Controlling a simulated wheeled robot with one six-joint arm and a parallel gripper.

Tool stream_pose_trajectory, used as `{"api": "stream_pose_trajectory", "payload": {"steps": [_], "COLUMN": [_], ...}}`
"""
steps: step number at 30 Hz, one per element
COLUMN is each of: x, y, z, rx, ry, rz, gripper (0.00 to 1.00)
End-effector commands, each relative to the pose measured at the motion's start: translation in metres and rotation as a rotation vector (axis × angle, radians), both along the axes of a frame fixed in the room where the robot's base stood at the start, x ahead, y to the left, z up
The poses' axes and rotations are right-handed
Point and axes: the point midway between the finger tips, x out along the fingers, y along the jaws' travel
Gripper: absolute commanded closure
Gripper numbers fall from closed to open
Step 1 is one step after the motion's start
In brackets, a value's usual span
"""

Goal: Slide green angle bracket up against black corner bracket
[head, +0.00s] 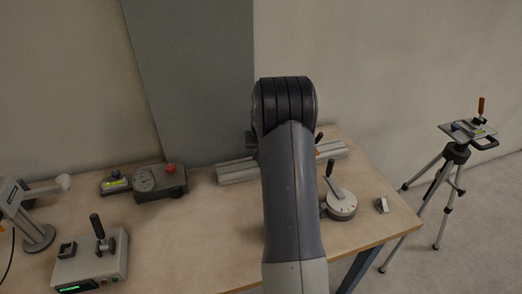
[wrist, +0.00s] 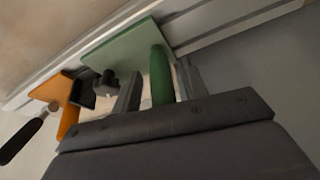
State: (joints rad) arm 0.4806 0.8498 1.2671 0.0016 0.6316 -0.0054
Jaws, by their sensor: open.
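In the wrist view, the green angle bracket (wrist: 122,47) has a flat plate against the silver rail and a green upright part (wrist: 160,75) nearer to me. My gripper (wrist: 161,76) is open, with that upright part between its two fingers. Whether the fingers touch it is not clear. A small dark piece (wrist: 81,94), which looks like the black corner bracket, sits left of the green bracket beside an orange part. A dark knob (wrist: 105,83) stands in front of the green plate. In the head view my arm hides the gripper and the green bracket.
The silver rail (head: 237,171) lies on the wooden table (head: 200,235). The orange part (wrist: 59,94) and a black-handled lever (wrist: 22,140) stand at the rail's left in the wrist view. A round dial with a lever (head: 341,203) stands right of my arm.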

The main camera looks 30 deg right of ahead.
Motion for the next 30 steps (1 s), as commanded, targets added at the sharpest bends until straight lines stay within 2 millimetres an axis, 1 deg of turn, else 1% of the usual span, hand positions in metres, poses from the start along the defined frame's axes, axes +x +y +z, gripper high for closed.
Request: {"api": "stream_pose_trajectory", "payload": {"steps": [5, 8, 11, 18, 22, 27, 30], "x": [0.000, -0.003, -0.007, -0.022, -0.030, -0.035, -0.037], "y": [0.001, 0.002, 0.004, 0.011, 0.015, 0.018, 0.018], "z": [0.002, 0.009, 0.021, 0.062, 0.081, 0.096, 0.099], "rx": [0.000, -0.001, -0.002, -0.002, -0.001, 0.000, 0.001], "ry": [0.000, -0.002, -0.004, -0.004, -0.004, -0.001, 0.001], "rz": [0.000, 0.000, 0.000, 0.000, -0.001, -0.001, -0.001], "gripper": [0.59, 0.59, 0.59, 0.59, 0.59, 0.59, 0.59]}}
